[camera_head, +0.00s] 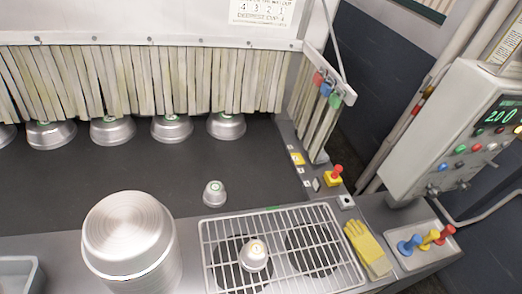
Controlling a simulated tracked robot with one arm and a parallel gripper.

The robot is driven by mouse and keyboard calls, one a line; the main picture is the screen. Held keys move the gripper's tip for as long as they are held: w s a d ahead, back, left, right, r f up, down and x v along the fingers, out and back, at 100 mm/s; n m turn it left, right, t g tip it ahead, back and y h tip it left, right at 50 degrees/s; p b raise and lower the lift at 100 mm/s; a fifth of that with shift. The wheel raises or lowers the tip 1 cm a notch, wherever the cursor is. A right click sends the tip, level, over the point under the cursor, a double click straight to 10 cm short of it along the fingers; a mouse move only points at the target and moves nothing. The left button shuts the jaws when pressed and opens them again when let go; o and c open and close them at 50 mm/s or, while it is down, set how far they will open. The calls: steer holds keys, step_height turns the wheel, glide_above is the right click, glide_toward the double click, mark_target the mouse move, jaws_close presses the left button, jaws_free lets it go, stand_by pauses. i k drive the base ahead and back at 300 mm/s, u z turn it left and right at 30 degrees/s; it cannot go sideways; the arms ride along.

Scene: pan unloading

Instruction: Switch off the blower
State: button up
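No part marked as the blower can be read. A wire grille (291,225) over two dark round openings, which may be the blower, lies at the front of the bench, with a small metal pan (254,255) on it. Whether air blows cannot be told. A grey control box (458,130) at the right has a green lit display (500,113) and several coloured buttons and knobs. A small black-and-white switch-like part (345,202) sits at the grille's upper right corner. A red knob on a yellow base (334,177) stands above it. My gripper is not in view.
A stack of large round pans (130,240) stands left of the grille. A yellow glove (366,246) lies right of it, beside a tray with blue, yellow and red pegs (428,240). Several pans (226,125) sit under the strip curtain (140,80). The dark belt (110,172) is mostly clear.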

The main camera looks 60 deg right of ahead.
mark_target(493, 164)
steer(key=k, duration=1.75)
steer(key=z, duration=0.55)
steer(key=i, duration=1)
